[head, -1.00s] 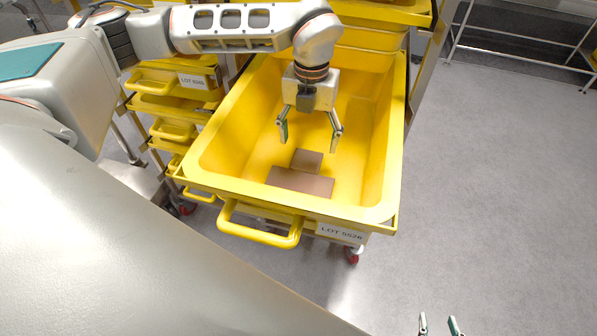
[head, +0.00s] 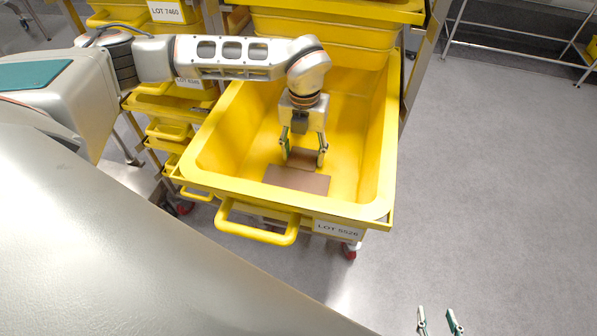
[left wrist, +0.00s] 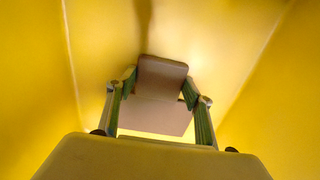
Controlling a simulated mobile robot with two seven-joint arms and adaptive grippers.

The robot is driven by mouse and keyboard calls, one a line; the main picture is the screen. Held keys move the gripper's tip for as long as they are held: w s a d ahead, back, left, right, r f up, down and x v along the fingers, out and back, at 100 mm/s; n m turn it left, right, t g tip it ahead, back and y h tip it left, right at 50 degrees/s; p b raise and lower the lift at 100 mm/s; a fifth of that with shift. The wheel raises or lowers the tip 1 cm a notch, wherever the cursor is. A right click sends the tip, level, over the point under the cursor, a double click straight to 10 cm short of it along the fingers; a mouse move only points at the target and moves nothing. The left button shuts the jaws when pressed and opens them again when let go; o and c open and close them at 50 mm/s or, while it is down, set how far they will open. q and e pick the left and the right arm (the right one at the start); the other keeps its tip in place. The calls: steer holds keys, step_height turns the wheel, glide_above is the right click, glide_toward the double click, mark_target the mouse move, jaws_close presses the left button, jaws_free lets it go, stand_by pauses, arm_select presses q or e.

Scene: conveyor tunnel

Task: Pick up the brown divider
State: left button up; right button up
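The brown divider (head: 297,180) lies in the yellow bin labelled LOT 5526. It shows a wide flat panel towards the front and a smaller brown part (head: 305,157) behind it. My left gripper (head: 304,161) is lowered into the bin with its fingers apart on either side of the smaller part. My right gripper (head: 438,318) is open and empty at the bottom edge of the head view.
The yellow bin (head: 381,140) has high walls around the left gripper and a front handle (head: 256,230). More yellow bins (head: 322,30) stand behind, and a stack of yellow trays (head: 165,130) stands to the left. The grey floor (head: 490,180) on the right is clear.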

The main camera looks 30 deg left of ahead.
stand_by(0.3)
arm_select(q)
step_height(320, 180, up, 20)
stand_by(0.5)
steer(key=shift+o, duration=0.2)
steer(key=c, duration=0.5)
stand_by(0.6)
